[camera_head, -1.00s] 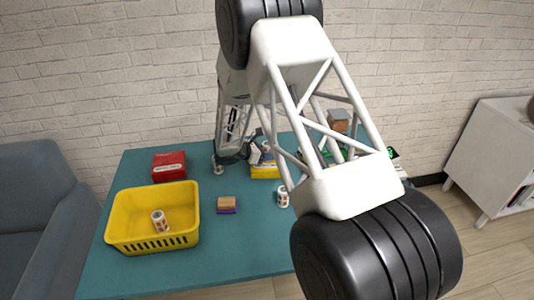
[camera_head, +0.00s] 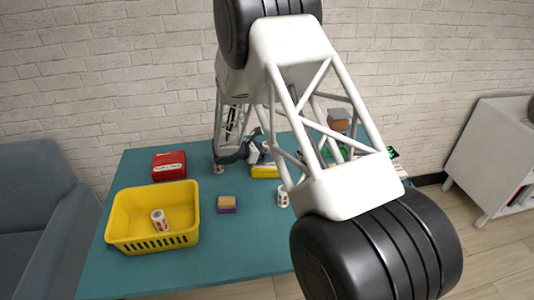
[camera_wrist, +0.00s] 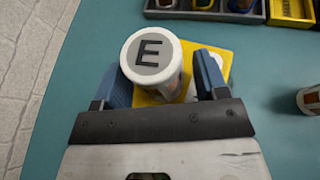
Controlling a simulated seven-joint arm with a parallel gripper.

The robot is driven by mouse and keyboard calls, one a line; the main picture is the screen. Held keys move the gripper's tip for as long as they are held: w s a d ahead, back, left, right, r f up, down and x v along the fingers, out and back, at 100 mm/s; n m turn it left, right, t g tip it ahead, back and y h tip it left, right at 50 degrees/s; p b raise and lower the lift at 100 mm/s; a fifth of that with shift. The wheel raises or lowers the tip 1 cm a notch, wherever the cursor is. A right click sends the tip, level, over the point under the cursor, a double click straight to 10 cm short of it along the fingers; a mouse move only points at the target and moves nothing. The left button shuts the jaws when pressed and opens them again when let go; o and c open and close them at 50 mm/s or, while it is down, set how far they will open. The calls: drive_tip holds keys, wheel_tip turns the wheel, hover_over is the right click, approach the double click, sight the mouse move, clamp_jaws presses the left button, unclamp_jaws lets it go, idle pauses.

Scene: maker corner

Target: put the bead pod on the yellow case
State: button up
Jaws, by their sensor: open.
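A white cylindrical pod with a black E on its grey top (camera_wrist: 152,56), which I take for the bead pod, stands upright between my gripper's blue fingers (camera_wrist: 160,72) in the wrist view. The fingers are open on either side of it. The yellow case (camera_wrist: 218,62) shows beneath and to the right of the pod; the pod appears to rest on it, though its base is hidden. In the head view the yellow case (camera_head: 264,171) lies at the back of the teal table, partly hidden by my arm.
A yellow basket (camera_head: 122,238) with a patterned cylinder (camera_head: 159,220) stands at the left. A red box (camera_head: 169,165), a small brown-and-purple block (camera_head: 227,204) and another cylinder (camera_head: 283,196) are on the table. A dark tray (camera_wrist: 195,14) lies beyond the case. The table's front middle is clear.

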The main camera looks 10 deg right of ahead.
drive_tip(key=v, duration=1.1)
drive_tip(key=shift+a, duration=0.25)
drive_tip(key=shift+s+d+r, duration=0.1)
drive_tip(key=shift+s+r, duration=0.05)
idle(0.3)
drive_tip(key=s+d+r+m+g+y, duration=0.25)
drive_tip(key=s+d+r+m, duration=0.3)
drive_tip(key=s+r, duration=0.5)
drive_tip(key=s+d+r+m+g+y, duration=0.1)
drive_tip(key=s+d+r+m+y, duration=0.35)
drive_tip(key=s+r, duration=0.6)
drive_tip(key=s+r+m+t+y, duration=0.1)
drive_tip(key=s+m+y, duration=0.1)
drive_tip(key=s, duration=0.7)
drive_tip(key=s+d+r+m+y, duration=0.1)
drive_tip(key=s+m+y, duration=0.1)
drive_tip(key=s+m, duration=0.3)
drive_tip(key=s+d+r+m+t+y, duration=0.1)
drive_tip(key=s+m, duration=0.3)
drive_tip(key=s, duration=0.9)
drive_tip(key=shift+s+r+t+y, duration=0.25)
drive_tip(key=shift+r+t+y, duration=0.1)
drive_tip(key=shift+y, duration=0.15)
